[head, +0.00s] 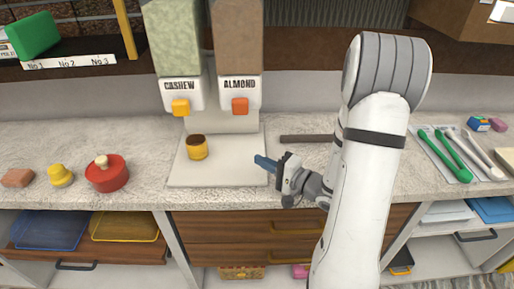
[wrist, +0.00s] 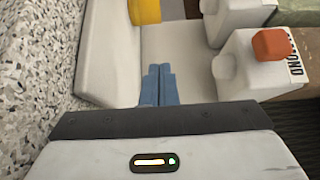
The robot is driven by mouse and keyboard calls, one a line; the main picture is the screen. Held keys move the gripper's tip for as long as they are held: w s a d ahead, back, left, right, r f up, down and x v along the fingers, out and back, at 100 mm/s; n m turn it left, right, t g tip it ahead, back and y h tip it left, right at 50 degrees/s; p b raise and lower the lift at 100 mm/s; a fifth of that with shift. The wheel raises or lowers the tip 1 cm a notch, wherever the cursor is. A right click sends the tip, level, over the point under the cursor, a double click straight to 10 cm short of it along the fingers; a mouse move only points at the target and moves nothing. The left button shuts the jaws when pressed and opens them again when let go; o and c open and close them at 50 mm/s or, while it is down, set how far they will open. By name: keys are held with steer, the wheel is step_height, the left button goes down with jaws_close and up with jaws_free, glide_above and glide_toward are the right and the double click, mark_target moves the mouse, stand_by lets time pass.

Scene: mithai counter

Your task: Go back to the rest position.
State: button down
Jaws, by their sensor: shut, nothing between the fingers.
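My gripper (head: 265,163) is over the right edge of the pale dispenser base (head: 215,178), its blue fingers closed together and empty. The fingers also show side by side in the wrist view (wrist: 158,85). In the head view, my white arm reaches down from the right and covers part of the counter. A yellow cup with a dark top (head: 197,148) stands on the dispenser base, left of my gripper and apart from it. It also shows partly at the top of the wrist view (wrist: 146,10).
Dispensers marked CASHEW (head: 181,92) and ALMOND (head: 239,90) rise behind the base. A red lidded pot (head: 107,174), yellow weight-like piece (head: 60,176) and brown block (head: 17,178) stand at left. A dark bar (head: 306,139) lies behind my gripper. Green tongs (head: 452,155) lie on a tray at right.

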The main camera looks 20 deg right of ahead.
steer(key=shift+w+n+h, duration=0.2)
steer(key=shift+n+h, duration=0.1)
steer(key=w+d+n+h, duration=0.1)
steer(key=h, duration=0.1)
steer(key=w+d+n+g+h, duration=0.1)
steer(key=h, duration=0.1)
steer(key=w+d+n+h, duration=0.1)
steer(key=h, duration=0.1)
steer(key=shift+r+g+h, duration=0.25)
steer(key=shift+g+h, duration=0.05)
steer(key=d+h, duration=0.1)
steer(key=s+r+n+g+h, duration=0.1)
steer(key=h, duration=0.1)
steer(key=shift+d+r, duration=0.2)
steer(key=shift+d, duration=0.15)
steer(key=s+a+r+n+g, duration=0.1)
steer(key=s+a+n+g, duration=0.1)
steer(key=s, duration=0.5)
steer(key=s+a+r+n+g, duration=0.2)
steer(key=s+a+g, duration=0.1)
steer(key=s, duration=0.4)
steer(key=s+a+r+n+g, duration=0.1)
steer(key=s+a+g, duration=0.1)
steer(key=s+g, duration=0.2)
steer(key=s, duration=0.3)
steer(key=shift+a+r+n+h, duration=0.4)
